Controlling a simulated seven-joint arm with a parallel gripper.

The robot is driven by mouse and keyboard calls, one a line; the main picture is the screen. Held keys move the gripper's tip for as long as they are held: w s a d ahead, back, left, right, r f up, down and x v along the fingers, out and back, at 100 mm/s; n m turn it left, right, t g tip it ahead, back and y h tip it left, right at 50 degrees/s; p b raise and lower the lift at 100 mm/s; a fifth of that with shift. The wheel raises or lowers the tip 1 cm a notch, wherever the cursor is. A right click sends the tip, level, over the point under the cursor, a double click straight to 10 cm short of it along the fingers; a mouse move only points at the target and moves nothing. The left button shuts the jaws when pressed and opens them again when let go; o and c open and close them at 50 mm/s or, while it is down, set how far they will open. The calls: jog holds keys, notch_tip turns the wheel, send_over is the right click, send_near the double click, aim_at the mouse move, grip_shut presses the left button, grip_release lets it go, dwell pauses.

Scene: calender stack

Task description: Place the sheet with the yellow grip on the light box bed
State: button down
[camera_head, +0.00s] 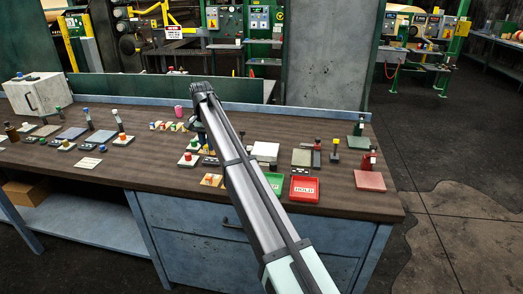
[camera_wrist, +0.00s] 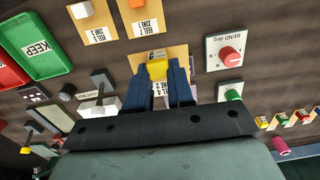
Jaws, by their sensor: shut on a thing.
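In the wrist view my gripper (camera_wrist: 158,72) is shut on the yellow grip (camera_wrist: 157,69) of a tan sheet (camera_wrist: 146,58). The sheet spreads out behind the blue fingers, and a white label shows partly between them. I cannot tell whether the sheet touches the bench. In the head view my arm hides the fingertips and most of the sheet. A pale box (camera_head: 265,150), seemingly the light box, stands just right of my arm in the head view. In the wrist view a white surface (camera_wrist: 98,110), perhaps part of it, shows left of the fingers.
Green KEEP tray (camera_head: 273,181) and red HOLD tray (camera_head: 304,189) lie right of my arm. Other tan sheets (camera_wrist: 97,22) lie near the held one. A BEND dial (camera_wrist: 229,56) sits beside it. Knobs and posts stand around; bare wood shows at the bench's front left.

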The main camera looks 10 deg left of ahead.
aim_at(265, 150)
jog(key=w+d+r+m, duration=0.1)
jog(key=w+d+r, duration=0.1)
jog(key=w+d, duration=0.7)
jog(key=w+d+r+m, duration=0.1)
jog(key=w+d, duration=0.6)
jog(key=d, duration=0.4)
jog(key=shift+s+a+f+n, duration=0.1)
jog(key=shift+f+n, duration=0.35)
jog(key=shift+f, duration=1.2)
jog(key=shift+s+a+f+n, duration=0.1)
jog(key=shift+f+n, duration=0.3)
jog(key=shift+f, duration=1.2)
jog(key=shift+a+f+n, duration=0.1)
jog(key=shift+f+n, duration=0.35)
jog(key=shift+f, duration=1.2)
jog(key=shift+f, duration=0.1)
jog(key=c, duration=1)
grip_release()
notch_tip(265, 150, up, 12)
